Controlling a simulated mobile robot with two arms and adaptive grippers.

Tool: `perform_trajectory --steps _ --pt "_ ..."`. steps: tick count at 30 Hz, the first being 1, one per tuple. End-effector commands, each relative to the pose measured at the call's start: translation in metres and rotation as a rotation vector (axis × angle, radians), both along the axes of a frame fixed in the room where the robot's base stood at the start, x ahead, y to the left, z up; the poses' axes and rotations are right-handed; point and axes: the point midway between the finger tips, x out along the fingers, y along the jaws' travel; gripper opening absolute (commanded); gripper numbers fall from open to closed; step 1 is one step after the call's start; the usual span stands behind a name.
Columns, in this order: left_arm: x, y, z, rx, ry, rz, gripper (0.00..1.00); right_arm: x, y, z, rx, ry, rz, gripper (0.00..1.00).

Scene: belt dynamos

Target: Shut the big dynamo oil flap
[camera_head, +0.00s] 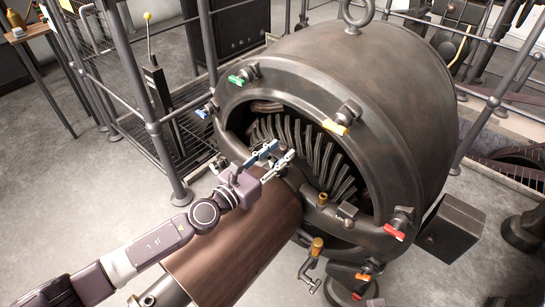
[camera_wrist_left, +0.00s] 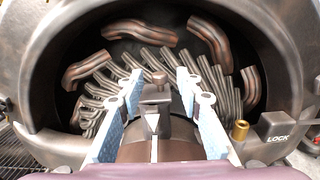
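The big dynamo (camera_head: 395,75) is a dark metal drum with a round open front and curved copper-brown windings inside. A brown cylinder (camera_head: 235,245) extends from its front. My left gripper (camera_head: 282,152) is above the cylinder's inner end, before the windings. In the left wrist view its two pale blue fingers are apart. A small grey fitting with a knob (camera_wrist_left: 158,82) shows between them; I cannot tell whether they touch it. I cannot tell for certain which part is the oil flap. My right gripper is not in view.
Coloured handles, green (camera_head: 236,79), yellow (camera_head: 334,127) and red (camera_head: 395,233), stick out from the dynamo's rim. A brass fitting (camera_wrist_left: 240,129) stands beside a box marked LOCK (camera_wrist_left: 278,136). Metal railings (camera_head: 138,85) stand at the left. Floor is clear at lower left.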

Motion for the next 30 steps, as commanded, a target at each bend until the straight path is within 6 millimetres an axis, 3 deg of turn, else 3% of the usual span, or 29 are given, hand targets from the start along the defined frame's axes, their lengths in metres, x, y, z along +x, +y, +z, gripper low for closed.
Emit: perform_trajectory --steps 18,30 --pt "-0.076 0.055 -0.002 0.004 0.002 0.000 0.33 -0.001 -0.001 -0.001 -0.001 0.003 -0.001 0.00" --pt "-0.097 0.070 -0.001 0.001 0.001 0.000 0.33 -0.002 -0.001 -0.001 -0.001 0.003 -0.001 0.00"
